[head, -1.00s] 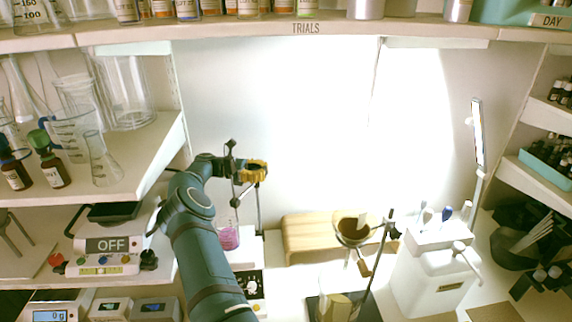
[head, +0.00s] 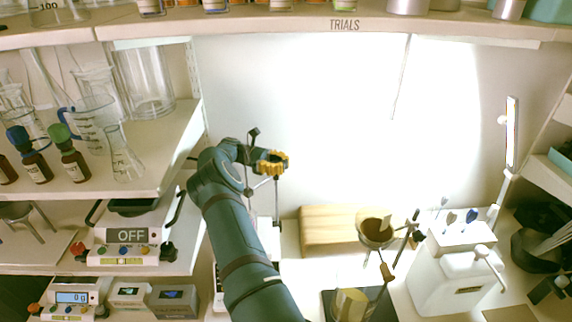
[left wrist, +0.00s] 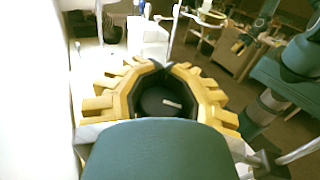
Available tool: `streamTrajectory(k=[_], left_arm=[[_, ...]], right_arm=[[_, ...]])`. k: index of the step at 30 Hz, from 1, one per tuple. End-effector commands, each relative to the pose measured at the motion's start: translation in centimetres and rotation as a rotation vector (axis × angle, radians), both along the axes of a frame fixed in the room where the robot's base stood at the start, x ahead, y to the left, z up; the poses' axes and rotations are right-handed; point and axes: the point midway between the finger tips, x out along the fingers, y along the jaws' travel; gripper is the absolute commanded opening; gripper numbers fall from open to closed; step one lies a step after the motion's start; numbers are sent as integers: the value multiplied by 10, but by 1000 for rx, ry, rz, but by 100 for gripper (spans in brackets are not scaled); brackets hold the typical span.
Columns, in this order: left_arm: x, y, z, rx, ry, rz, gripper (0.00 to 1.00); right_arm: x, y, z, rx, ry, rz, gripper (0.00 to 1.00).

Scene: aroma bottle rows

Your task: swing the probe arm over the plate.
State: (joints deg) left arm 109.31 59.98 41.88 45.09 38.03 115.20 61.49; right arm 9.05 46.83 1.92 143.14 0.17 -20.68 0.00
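My left gripper (head: 272,162), with yellow ribbed fingers, is raised beside the upper part of a thin metal stand (head: 278,205). A slim probe arm (head: 264,184) with a dark-topped rod (head: 253,132) shows close to the gripper. Contact between them cannot be told. In the left wrist view, the yellow fingers (left wrist: 160,64) curve inward and their tips meet, with nothing clearly between them. The plate is mostly hidden behind my left arm; a white edge of its unit (head: 219,290) may show at the arm's left. My right gripper is out of view.
A scale reading OFF (head: 130,245) and glassware (head: 122,155) stand on the left shelves. A wooden block (head: 325,230), a funnel on a stand (head: 374,232) and a white dispenser (head: 455,280) stand to the right.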

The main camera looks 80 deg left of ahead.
Motion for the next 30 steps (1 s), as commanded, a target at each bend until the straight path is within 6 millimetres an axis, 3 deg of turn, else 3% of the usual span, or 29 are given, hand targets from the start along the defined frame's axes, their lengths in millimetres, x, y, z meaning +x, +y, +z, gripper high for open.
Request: streamTrajectory(k=[6, 9, 12, 23, 30], left_arm=[[-5, 3, 3, 10, 4, 13, 0], [-4, 2, 3, 9, 3, 12, 37], [-3, 2, 2, 7, 2, 9, 65], [-1, 1, 5, 4, 1, 4, 65], [-2, 1, 40, 8, 0, 5, 65]], right_arm=[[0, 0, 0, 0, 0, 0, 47], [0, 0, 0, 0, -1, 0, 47], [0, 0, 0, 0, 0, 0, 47], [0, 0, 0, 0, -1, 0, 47], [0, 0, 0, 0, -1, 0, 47]])
